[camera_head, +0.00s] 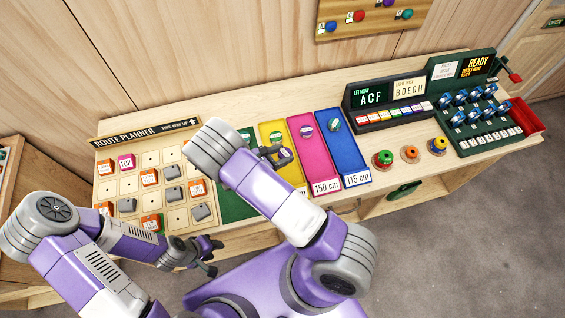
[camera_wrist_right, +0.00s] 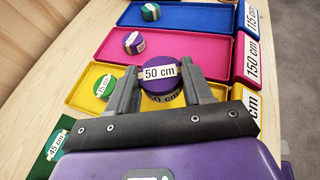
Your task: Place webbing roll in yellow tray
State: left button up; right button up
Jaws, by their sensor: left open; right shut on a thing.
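My right gripper (camera_head: 270,152) is shut on a purple webbing roll (camera_wrist_right: 160,80) labelled 50 cm, which also shows in the head view (camera_head: 285,156). The roll is between the two fingers (camera_wrist_right: 158,82) over the yellow tray (camera_wrist_right: 98,107). Whether it touches the tray floor is unclear. The yellow tray (camera_head: 267,129) is partly hidden by my arm in the head view. A green roll (camera_wrist_right: 104,86) lies in it, left of the held roll in the wrist view. My left gripper (camera_head: 207,258) is open and empty near the table's front edge, below the route planner board.
A pink tray (camera_head: 314,160) and a blue tray (camera_head: 346,155), each holding one roll, stand right of the yellow tray. A green tray (camera_head: 232,206) is on its left. The route planner board (camera_head: 128,186) holds several blocks. Colored knobs (camera_head: 410,153) stand at right.

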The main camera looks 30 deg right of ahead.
jog(key=shift+f, duration=3.5)
jog(key=shift+f+b, duration=0.2)
jog(key=shift+b, duration=0.1)
jog(key=o, duration=1)
jog(key=shift+o, duration=0.2)
jog(key=shift+r, duration=0.15)
jog(key=shift+w+a+r, duration=0.1)
jog(key=shift+a+r, duration=0.05)
jog(key=shift+a, duration=0.05)
jog(key=v, duration=1.1)
jog(key=shift+a+r+b, duration=0.2)
jog(key=shift+a+b, duration=0.05)
jog(key=shift+b, duration=0.05)
